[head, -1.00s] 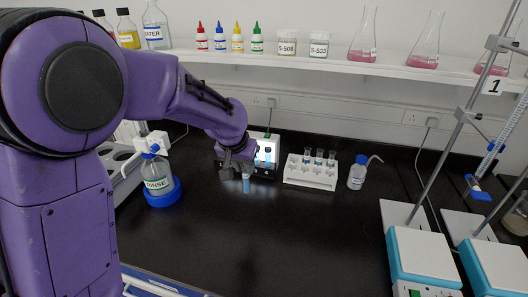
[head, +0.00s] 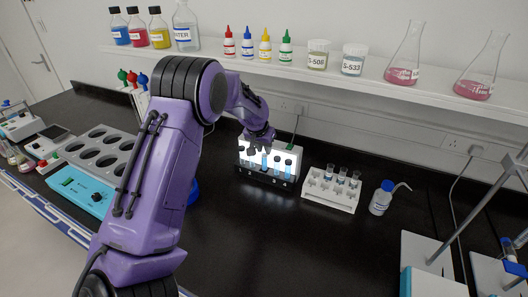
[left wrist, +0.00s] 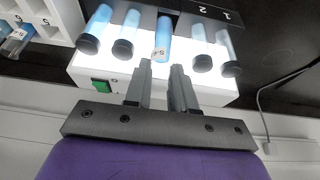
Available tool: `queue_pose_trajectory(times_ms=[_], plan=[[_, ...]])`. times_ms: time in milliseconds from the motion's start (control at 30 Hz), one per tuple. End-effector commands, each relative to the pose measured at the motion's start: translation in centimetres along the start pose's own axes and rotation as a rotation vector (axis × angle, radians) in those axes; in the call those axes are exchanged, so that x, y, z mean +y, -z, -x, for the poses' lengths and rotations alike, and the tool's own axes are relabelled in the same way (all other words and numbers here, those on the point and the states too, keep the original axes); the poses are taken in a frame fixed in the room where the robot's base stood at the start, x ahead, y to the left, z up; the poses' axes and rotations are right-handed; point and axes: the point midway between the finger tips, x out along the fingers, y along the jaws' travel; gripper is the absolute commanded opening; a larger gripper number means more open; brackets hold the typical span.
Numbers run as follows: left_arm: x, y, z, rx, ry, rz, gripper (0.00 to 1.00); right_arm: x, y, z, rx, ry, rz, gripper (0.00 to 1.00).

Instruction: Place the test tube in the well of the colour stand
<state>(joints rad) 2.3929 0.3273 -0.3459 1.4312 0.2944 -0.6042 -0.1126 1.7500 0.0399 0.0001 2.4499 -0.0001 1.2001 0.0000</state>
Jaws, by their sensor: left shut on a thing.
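The colour stand (head: 266,178) has a black front base and a brightly lit white back panel, and it stands on the black bench. It also shows in the left wrist view (left wrist: 212,87). My left gripper (head: 261,148) is at the top of the stand, shut on the test tube (head: 264,161). The tube is blue with a small label, and in the left wrist view it lies between the fingers (left wrist: 163,42), in the row of other blue tubes. I cannot tell whether its bottom is inside a well. My right gripper is not in view.
Several dark-capped blue tubes stand on either side of the held tube, the closest being one (left wrist: 124,45). A white rack (head: 328,197) with labelled tubes and a wash bottle (head: 382,198) stand to the right. A shelf (head: 360,83) runs above. Bench in front is clear.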

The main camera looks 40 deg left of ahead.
Motion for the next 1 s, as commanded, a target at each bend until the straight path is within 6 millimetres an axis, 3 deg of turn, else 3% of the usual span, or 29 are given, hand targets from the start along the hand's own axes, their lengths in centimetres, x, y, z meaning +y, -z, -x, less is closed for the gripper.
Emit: queue_pose_trajectory(times_ms=[200,400,767,800,833,1000], plan=[[-0.6,0.4,-2.1,-0.003,0.0,0.0,0.0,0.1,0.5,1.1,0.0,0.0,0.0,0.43],[-0.6,-0.6,-4.5,0.001,0.0,0.0,0.0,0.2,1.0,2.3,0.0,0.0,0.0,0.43],[-0.5,-0.9,-5.1,0.001,0.0,-0.001,0.0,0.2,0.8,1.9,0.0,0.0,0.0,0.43],[-0.5,-0.8,-5.1,0.001,0.0,-0.001,0.31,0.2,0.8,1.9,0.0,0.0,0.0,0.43],[-0.5,-0.8,-5.1,0.001,0.0,-0.001,0.35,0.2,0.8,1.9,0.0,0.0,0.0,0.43],[-0.5,-0.8,-5.1,0.001,0.0,0.0,0.35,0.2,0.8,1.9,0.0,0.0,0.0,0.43]])
